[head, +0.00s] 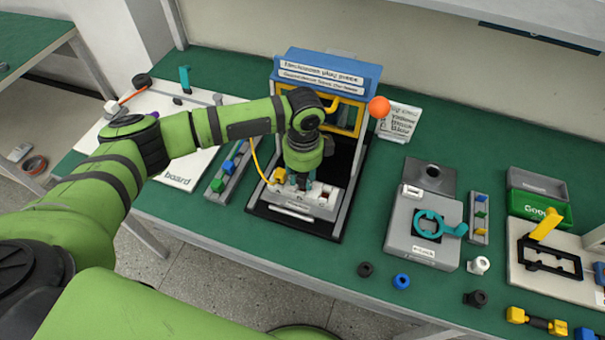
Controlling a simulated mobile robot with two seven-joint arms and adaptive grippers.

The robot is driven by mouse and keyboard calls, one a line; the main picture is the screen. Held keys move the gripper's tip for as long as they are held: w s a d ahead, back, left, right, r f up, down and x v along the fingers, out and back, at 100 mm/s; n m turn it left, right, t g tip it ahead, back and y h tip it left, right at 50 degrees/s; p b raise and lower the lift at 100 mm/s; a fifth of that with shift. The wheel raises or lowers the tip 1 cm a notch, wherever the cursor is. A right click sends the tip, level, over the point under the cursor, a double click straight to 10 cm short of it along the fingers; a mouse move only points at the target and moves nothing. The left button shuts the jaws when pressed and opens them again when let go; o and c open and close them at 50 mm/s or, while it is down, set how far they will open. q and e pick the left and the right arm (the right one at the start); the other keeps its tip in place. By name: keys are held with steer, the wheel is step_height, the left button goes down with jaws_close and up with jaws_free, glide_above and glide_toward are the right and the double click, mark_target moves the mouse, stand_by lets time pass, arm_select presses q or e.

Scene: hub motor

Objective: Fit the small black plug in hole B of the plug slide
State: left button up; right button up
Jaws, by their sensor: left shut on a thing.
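The grey plug slide (291,198) appears to be the block with a white label on a black base in front of the blue-topped machine. A yellow plug (278,175) with a yellow cable stands at its left end. A small red part (324,195) shows at its right side. My left gripper (301,184) points down over the middle of the block and is shut on a small dark thing. That thing is mostly hidden by the fingers; I cannot tell whether it is in a hole. The hole letters are too small to read. My right gripper is not in view.
The blue-topped machine (330,65) stands right behind my gripper. A white board (180,180) and a grey rail of coloured parts (232,165) lie left. A grey fixture with a teal ring (428,222) is right. Loose black (365,269) and blue (401,281) rings lie near the front edge.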

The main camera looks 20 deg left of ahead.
arm_select(q)
steer(key=shift+f+b, duration=0.35)
steer(key=shift+f, duration=0.45)
steer(key=o, duration=1.1)
steer(key=shift+r, duration=0.1)
step_height(320, 180, up, 12)
steer(key=shift+d+f, duration=0.1)
